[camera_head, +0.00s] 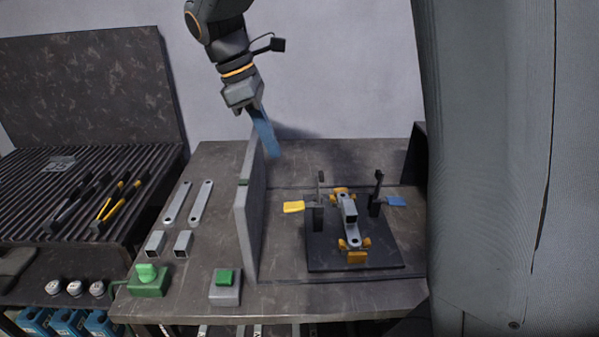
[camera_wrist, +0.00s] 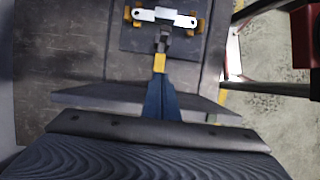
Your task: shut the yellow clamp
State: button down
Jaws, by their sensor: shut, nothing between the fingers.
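The yellow clamp's handle (camera_head: 293,207) sticks out to the left, about level, from a dark post on the left of the black fixture plate (camera_head: 320,262). Its dark arm (camera_head: 320,181) stands upright, clear of the grey bracket (camera_head: 350,222) on the plate. In the wrist view the yellow handle (camera_wrist: 159,63) lies just beyond my fingertips. My gripper (camera_head: 272,153) is shut and empty, its blue fingers pointing down, above and behind the handle. The fingers (camera_wrist: 159,82) also show in the wrist view; no contact with the handle can be made out.
An upright grey panel (camera_head: 249,225) stands left of the handle, close to my fingers. A blue-handled clamp (camera_head: 396,201) stands right of the bracket, its arm also upright.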

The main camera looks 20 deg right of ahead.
jog(key=p, duration=0.2)
send_near(305, 205)
jog(key=shift+w+a+f, duration=0.1)
jog(key=shift+a+f, duration=0.25)
jog(key=shift+f, duration=0.35)
jog(key=d, duration=0.1)
jog(key=s+d+p, duration=0.1)
jog(key=d, duration=0.1)
jog(key=shift+s+d+f, duration=0.1)
jog(key=shift+d, duration=0.35)
jog(key=shift+p, duration=0.45)
